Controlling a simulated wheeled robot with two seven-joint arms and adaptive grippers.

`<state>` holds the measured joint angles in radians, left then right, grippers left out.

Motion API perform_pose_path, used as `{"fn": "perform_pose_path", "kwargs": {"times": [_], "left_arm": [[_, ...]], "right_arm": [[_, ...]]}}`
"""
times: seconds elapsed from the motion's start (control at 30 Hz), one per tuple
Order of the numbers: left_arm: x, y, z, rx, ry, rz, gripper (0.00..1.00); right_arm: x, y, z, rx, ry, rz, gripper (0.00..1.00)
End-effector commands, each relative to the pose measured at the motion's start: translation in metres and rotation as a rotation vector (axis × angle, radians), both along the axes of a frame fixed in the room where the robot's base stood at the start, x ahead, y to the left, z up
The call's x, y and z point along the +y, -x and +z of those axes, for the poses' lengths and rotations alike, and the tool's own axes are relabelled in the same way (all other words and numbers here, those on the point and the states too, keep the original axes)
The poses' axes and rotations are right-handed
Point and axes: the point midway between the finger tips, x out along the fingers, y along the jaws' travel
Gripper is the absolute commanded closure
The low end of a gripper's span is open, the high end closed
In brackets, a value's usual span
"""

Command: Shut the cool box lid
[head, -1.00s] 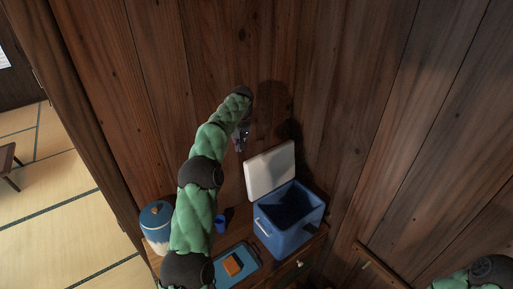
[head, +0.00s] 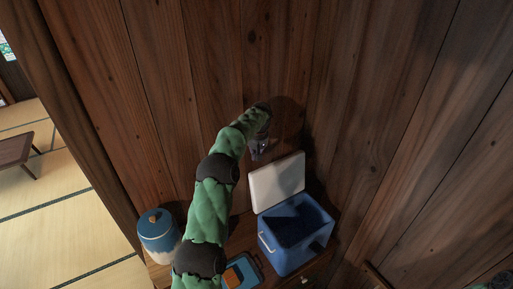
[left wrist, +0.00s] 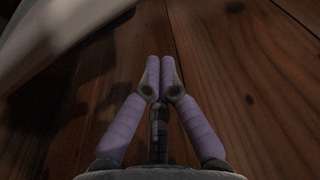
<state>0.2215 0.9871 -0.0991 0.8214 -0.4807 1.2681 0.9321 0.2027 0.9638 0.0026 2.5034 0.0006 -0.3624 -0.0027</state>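The blue cool box (head: 283,257) stands on a wooden cabinet against the plank wall, dark inside. Its white lid (head: 278,182) is raised, standing steeply up at the box's back edge. My left gripper (head: 261,152) is behind and above the lid's top left edge, between lid and wall. In the left wrist view, its two purple fingers (left wrist: 160,78) meet at the tips, shut with nothing between them. The pale lid (left wrist: 60,35) fills the upper left there; I cannot tell whether the gripper touches it. My right gripper is out of view.
A blue-and-white jar (head: 158,236) stands at the cabinet's left end. A blue tray (head: 256,266) with an orange item (head: 233,277) lies left of the cool box, partly hidden by my left arm. Plank wall closes the back and right.

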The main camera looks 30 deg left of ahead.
Motion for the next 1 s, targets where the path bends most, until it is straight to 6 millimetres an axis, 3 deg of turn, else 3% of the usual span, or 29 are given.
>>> {"fn": "perform_pose_path", "kwargs": {"times": [0.13,0.5,1.0], "left_arm": [[0.003,-0.001,-0.023,-0.001,0.0,0.0,1.0],[-0.026,0.015,-0.015,-0.001,0.0,0.0,1.0],[-0.031,0.017,-0.015,-0.002,-0.001,0.001,1.0]], "right_arm": [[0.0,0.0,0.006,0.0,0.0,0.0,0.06],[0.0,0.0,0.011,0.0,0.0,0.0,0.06],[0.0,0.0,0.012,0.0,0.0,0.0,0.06]]}}
